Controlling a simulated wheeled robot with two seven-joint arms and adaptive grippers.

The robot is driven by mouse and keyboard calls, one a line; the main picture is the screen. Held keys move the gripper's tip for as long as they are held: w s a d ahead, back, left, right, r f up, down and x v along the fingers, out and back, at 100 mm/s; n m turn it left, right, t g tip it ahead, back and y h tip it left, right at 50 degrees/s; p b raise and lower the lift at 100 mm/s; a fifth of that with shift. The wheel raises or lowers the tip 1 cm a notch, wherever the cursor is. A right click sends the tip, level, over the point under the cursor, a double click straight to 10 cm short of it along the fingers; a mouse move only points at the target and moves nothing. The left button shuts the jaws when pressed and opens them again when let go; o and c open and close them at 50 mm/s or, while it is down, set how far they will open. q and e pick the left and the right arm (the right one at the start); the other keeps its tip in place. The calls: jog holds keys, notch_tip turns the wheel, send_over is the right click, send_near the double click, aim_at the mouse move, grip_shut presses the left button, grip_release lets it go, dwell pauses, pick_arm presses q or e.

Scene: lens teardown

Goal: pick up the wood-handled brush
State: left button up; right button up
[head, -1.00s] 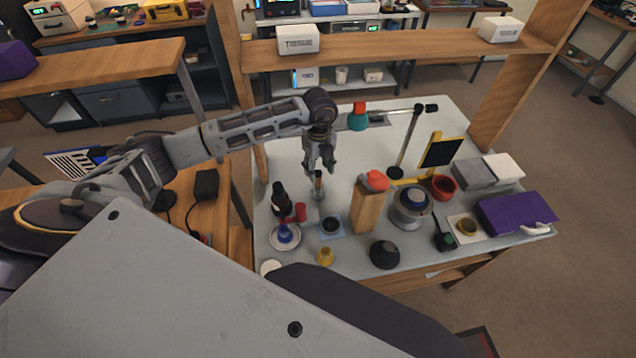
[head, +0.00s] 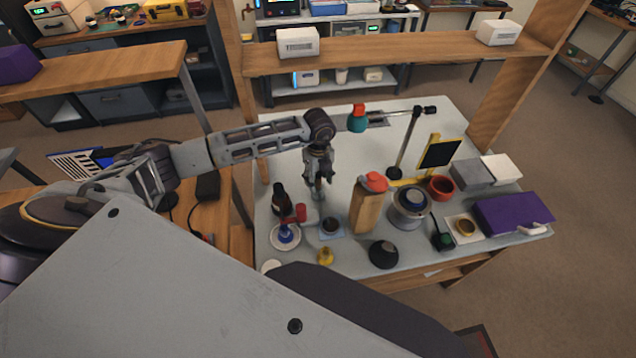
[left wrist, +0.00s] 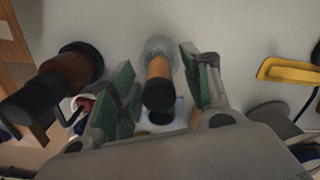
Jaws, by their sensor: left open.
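The wood-handled brush (left wrist: 158,80) shows in the left wrist view as a tan handle with a dark end. It stands upright in what looks like a small clear holder (left wrist: 157,47). My left gripper (head: 318,182) points down over it, and in the left wrist view its green-padded fingers (left wrist: 155,86) are open on either side of the handle. In the head view the fingers mostly hide the brush. My right gripper is not in view.
A dark bottle (head: 281,200) and a red item (head: 300,212) stand close left of the gripper. A tall wooden block with a red top (head: 368,205) stands to the right. A black-and-yellow stand (head: 440,153) is farther right.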

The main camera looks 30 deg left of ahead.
pick_arm(q)
jog(key=shift+f, duration=0.55)
jog(key=c, duration=1)
